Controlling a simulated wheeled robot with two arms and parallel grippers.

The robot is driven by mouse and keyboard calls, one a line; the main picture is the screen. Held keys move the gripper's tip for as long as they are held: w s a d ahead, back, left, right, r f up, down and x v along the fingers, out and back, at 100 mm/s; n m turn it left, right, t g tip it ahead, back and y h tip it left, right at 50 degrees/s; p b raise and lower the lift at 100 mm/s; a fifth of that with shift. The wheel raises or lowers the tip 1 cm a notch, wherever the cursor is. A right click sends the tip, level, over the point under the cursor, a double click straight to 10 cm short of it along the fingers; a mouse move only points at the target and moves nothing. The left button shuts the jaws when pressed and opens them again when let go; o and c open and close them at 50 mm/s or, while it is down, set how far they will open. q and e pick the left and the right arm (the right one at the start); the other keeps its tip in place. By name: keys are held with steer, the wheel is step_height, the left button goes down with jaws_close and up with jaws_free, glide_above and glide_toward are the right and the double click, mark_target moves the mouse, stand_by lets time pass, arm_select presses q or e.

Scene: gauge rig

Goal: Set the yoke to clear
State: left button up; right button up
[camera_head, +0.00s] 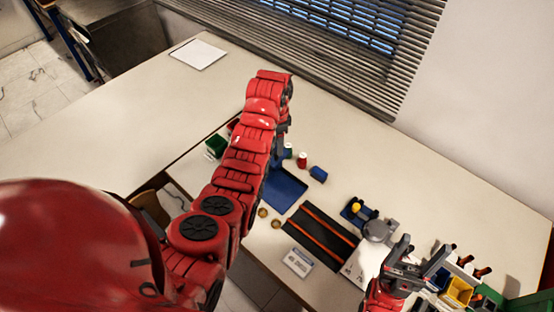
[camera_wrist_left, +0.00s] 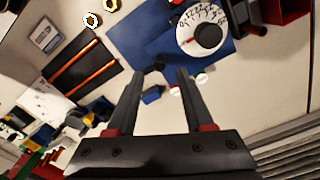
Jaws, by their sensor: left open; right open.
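I cannot tell for certain which part is the yoke. In the left wrist view a white dial (camera_wrist_left: 187,42) with black marks and a black knob (camera_wrist_left: 208,36) sits over the blue mat (camera_wrist_left: 125,38). My arm hides this dial in the head view. My left gripper (camera_wrist_left: 160,74) is open and empty, with its fingers apart above the table beside the mat. Its tip shows partly behind my arm in the head view (camera_head: 282,135). My right gripper (camera_head: 422,252) is open and empty at the right, near a grey round fixture (camera_head: 376,230).
A black panel with orange strips (camera_head: 320,235), a white device (camera_head: 298,262) and two brass rings (camera_head: 263,212) lie near the front edge. A blue cup (camera_head: 318,174) and red-and-white bottle (camera_head: 302,159) stand behind the mat. A yellow bin (camera_head: 459,291) is right. The table's far left is mostly clear.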

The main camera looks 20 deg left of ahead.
arm_select(q)
step_height(320, 180, down, 4)
steer(key=shift+r+p, duration=0.2)
steer(key=shift+p, duration=0.9)
steer(key=shift+f, duration=0.95)
steer(key=shift+s, duration=0.1)
jaws_close()
